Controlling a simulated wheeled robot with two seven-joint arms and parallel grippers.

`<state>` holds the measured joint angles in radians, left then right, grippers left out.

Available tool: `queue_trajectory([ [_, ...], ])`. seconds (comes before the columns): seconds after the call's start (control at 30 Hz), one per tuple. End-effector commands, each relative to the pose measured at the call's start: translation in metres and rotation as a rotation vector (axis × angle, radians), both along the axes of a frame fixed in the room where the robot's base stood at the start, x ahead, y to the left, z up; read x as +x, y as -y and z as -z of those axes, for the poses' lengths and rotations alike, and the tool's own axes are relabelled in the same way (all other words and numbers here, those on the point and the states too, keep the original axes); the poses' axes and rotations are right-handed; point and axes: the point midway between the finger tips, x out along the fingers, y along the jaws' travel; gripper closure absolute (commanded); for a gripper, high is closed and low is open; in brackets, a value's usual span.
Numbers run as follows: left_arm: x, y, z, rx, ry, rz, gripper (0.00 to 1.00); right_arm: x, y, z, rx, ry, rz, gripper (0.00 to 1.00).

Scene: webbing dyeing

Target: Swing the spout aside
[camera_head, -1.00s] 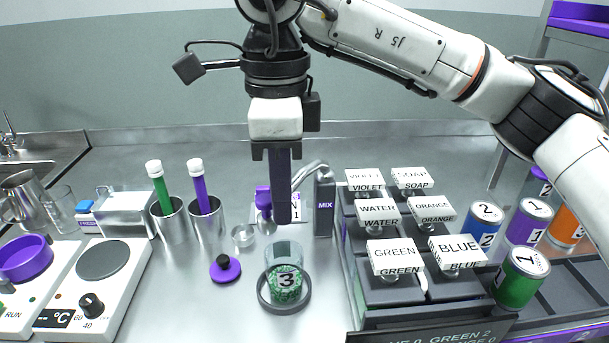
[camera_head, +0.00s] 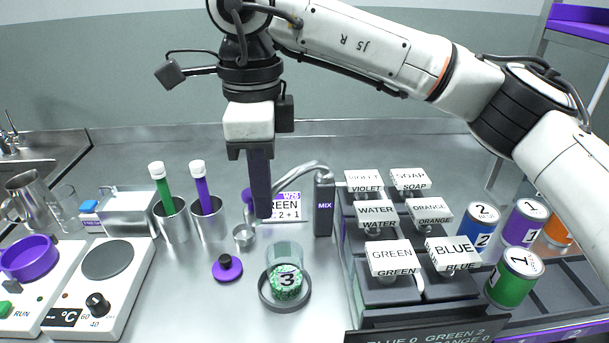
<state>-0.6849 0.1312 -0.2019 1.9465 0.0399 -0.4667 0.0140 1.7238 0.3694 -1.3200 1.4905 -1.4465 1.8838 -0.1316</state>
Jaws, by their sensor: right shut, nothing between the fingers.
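The spout (camera_head: 300,169) is a curved metal tube. It rises from the dark post marked MIX (camera_head: 324,205) and arcs to the left. My right gripper (camera_head: 261,212) comes down from above, shut and empty, just left of the visible spout. The spout's free end is close to the fingers; I cannot tell whether they touch. My left gripper is out of view.
A labelled card (camera_head: 285,208) is partly hidden behind the gripper. Two metal cups with green (camera_head: 162,188) and violet (camera_head: 202,188) tubes stand left. The labelled block rack (camera_head: 410,300) is at right. A purple disc with a black knob (camera_head: 227,268) lies left of the jar.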

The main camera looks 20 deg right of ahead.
Motion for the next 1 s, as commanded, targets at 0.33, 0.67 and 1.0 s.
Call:
queue_trajectory([
  [0.33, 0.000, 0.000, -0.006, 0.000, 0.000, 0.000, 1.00, 0.008, -0.006, 0.000, -0.001, 0.000, 0.000, 1.00],
  [0.67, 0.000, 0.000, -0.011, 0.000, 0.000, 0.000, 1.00, 0.012, -0.008, -0.001, -0.002, -0.002, -0.001, 1.00],
  [1.0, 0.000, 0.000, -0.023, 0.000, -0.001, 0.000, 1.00, 0.027, -0.016, -0.001, -0.001, 0.000, -0.001, 1.00],
])
